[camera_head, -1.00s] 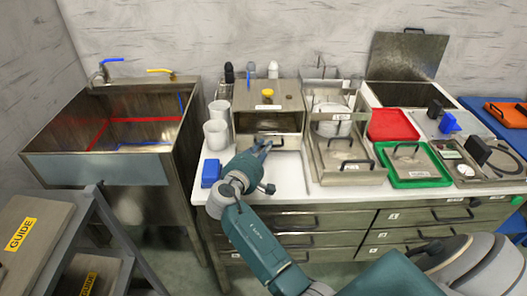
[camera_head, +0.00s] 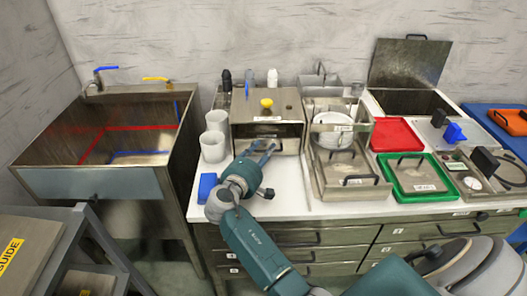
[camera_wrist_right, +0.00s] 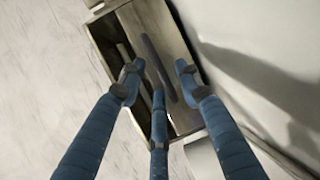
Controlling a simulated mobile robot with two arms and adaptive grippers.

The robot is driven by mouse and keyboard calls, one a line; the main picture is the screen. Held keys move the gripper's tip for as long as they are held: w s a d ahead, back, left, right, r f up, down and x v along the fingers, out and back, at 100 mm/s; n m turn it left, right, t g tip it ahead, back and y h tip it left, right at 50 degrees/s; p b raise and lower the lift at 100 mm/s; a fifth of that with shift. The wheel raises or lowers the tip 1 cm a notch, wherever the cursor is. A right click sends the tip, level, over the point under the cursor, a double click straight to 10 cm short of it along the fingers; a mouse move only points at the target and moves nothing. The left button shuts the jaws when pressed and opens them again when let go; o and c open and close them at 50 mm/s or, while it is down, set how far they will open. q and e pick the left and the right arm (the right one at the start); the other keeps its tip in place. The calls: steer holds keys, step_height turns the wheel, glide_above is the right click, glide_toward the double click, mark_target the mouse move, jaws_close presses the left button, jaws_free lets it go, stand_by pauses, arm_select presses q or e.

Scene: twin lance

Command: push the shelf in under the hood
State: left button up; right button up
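A steel box with a hood-like top (camera_head: 250,103) and a yellow knob (camera_head: 267,102) stands on the white counter. A dark handle (camera_head: 278,147) runs along its low front. I cannot tell how far the shelf inside stands out. My right gripper (camera_head: 262,152) is just in front of the box's lower front, over the handle's left part; contact cannot be told. In the right wrist view my gripper (camera_wrist_right: 160,85) has its three fingers spread, with nothing held. The steel box (camera_wrist_right: 150,60) and a dark bar (camera_wrist_right: 158,68) lie beyond them. My left gripper is out of view.
A dish rack with white bowls (camera_head: 333,136) and a steel tray (camera_head: 349,172) stand right of the box. White mugs (camera_head: 213,145) and a blue block (camera_head: 207,186) are on its left. A red tray (camera_head: 397,134) and a green tray (camera_head: 416,190) lie further right.

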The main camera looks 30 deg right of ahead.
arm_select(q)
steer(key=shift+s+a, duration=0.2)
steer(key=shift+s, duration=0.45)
arm_select(e)
steer(key=v, duration=0.7)
steer(key=shift+s, duration=0.1)
